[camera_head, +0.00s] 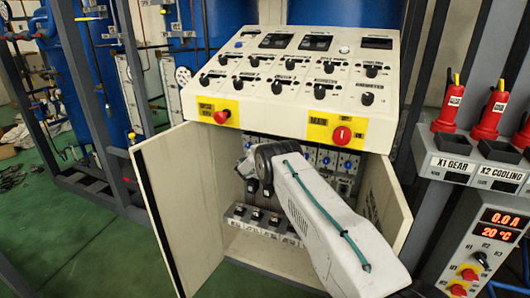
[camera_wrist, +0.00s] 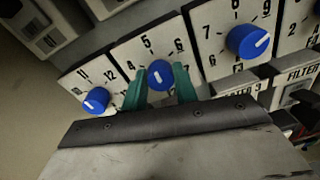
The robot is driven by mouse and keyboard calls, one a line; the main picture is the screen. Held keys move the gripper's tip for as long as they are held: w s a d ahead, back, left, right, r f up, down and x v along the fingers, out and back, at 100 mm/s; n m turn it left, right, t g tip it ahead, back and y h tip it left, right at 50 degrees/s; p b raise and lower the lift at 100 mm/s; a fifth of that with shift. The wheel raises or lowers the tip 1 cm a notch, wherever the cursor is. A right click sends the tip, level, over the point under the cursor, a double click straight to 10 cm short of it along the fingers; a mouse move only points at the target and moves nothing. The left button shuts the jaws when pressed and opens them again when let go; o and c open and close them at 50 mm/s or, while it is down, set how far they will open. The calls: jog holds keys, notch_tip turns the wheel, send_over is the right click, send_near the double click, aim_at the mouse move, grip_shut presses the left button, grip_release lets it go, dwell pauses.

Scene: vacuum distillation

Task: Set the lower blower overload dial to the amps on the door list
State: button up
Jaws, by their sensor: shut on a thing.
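In the wrist view, a blue dial (camera_wrist: 160,75) sits on a white plate (camera_wrist: 150,52) with 4, 5 and 6 printed around it. My gripper (camera_wrist: 160,78) has its two green fingers on either side of this dial, shut on it. A short white mark shows on the dial's face; its exact reading is hard to tell. The label below is hidden by my gripper. In the head view, my arm reaches into the open cabinet (camera_head: 247,240) and hides the gripped dial. No readable door list shows.
Another blue dial (camera_wrist: 96,100) sits at left and one (camera_wrist: 248,41) at right, close to my fingers. In the head view, the left door (camera_head: 185,200) and right door (camera_head: 385,200) stand open. The sloped control panel (camera_head: 300,75) overhangs the opening.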

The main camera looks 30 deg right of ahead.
jog(key=shift+s+f, duration=0.1)
jog(key=shift+f, duration=0.1)
jog(key=o, duration=1)
jog(key=shift+r, duration=0.15)
jog(key=v, duration=0.7)
jog(key=shift+s+a, duration=0.25)
jog(key=shift+a, duration=0.05)
